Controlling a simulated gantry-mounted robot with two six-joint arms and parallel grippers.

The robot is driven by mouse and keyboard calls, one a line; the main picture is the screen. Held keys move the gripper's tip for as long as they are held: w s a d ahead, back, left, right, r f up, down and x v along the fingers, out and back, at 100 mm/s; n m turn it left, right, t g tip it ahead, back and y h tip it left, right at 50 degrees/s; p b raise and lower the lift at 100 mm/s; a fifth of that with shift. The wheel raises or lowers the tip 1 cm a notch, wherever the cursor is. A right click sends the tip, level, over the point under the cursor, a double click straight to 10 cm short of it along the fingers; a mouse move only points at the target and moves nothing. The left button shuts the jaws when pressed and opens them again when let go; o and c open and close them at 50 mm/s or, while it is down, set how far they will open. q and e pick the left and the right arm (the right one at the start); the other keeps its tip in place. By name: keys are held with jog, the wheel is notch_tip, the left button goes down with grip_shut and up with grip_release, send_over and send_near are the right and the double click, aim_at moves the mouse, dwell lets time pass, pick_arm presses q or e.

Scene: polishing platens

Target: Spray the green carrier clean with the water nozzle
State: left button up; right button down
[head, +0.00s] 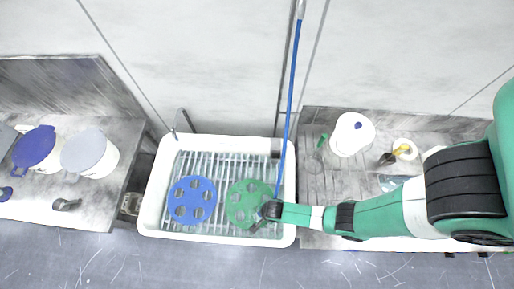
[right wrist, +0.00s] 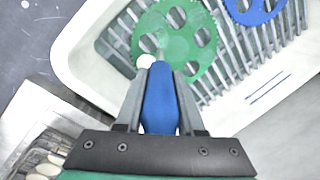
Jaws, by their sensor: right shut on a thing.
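The green carrier (head: 243,201) is a round disc with several holes, lying on the metal rack in the white sink (head: 217,239); it also shows in the right wrist view (right wrist: 178,47). My right gripper (head: 268,211) is over the carrier's lower right edge. In the right wrist view my right gripper (right wrist: 158,88) is shut on the blue water nozzle (right wrist: 160,105), whose tip points at the carrier. The blue hose (head: 290,95) runs up from the nozzle. No spray is clearly visible. My left gripper is not in view.
A blue carrier (head: 192,200) lies left of the green one on the rack. A tap (head: 182,120) stands behind the sink. The left counter holds white containers (head: 90,153); the right counter holds a white jug (head: 352,134) and small items.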

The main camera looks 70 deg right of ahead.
jog(key=s+d, duration=0.4)
jog(key=d, duration=0.1)
jog(key=shift+d, duration=0.35)
dwell(0.7)
jog(key=w+d+b, duration=0.3)
jog(key=w, duration=0.6)
jog(key=w+d+b, duration=0.3)
jog(key=w, duration=0.6)
jog(key=shift+w+b, duration=0.35)
jog(key=shift+b, duration=0.05)
dwell(0.8)
